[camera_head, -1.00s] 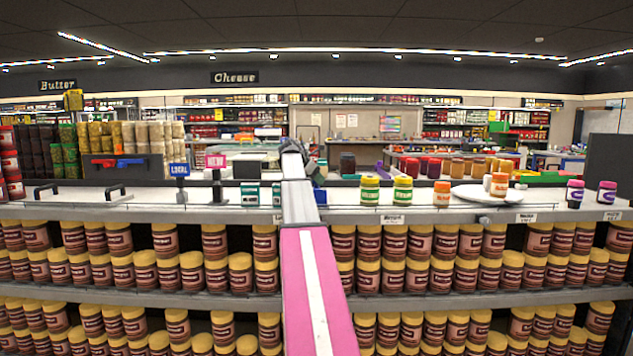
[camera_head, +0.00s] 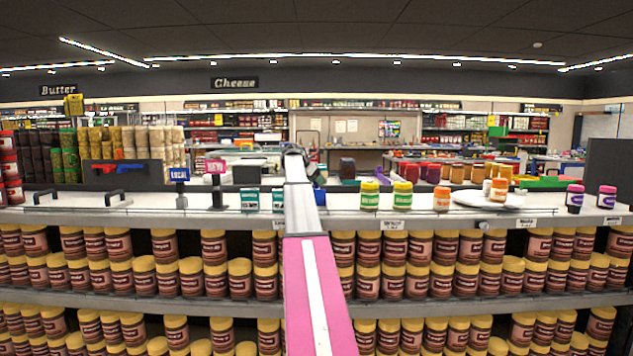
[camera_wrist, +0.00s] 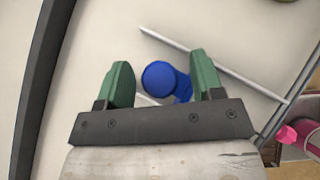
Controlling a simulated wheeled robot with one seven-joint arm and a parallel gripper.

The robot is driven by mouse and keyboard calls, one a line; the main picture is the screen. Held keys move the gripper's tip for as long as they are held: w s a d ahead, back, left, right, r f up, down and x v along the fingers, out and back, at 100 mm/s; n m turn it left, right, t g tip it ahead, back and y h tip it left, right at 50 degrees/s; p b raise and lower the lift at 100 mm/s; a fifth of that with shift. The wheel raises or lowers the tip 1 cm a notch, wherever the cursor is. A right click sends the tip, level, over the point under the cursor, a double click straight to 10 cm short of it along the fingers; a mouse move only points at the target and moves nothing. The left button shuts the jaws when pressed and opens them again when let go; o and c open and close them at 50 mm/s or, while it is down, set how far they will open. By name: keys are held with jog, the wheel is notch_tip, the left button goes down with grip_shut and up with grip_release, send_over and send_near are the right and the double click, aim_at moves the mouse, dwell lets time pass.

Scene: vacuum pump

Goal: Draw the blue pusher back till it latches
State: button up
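A bright blue part with a round end (camera_wrist: 160,78), which looks like the blue pusher, sits between the green fingers of my gripper (camera_wrist: 160,62) in the wrist view. A short blue piece runs from it towards the right finger. The fingers are apart, with a clear gap on the left; I cannot tell whether the right finger touches the blue part.
A thin grey rod (camera_wrist: 222,68) crosses the pale surface beside the blue part. Green-labelled jars (camera_head: 370,196) and a white plate (camera_head: 489,200) stand to the right on the shelf top (camera_head: 340,225).

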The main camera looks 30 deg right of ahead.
jog(key=v, duration=1)
jog(key=shift+a+r, duration=0.25)
jog(key=shift+a, duration=0.05)
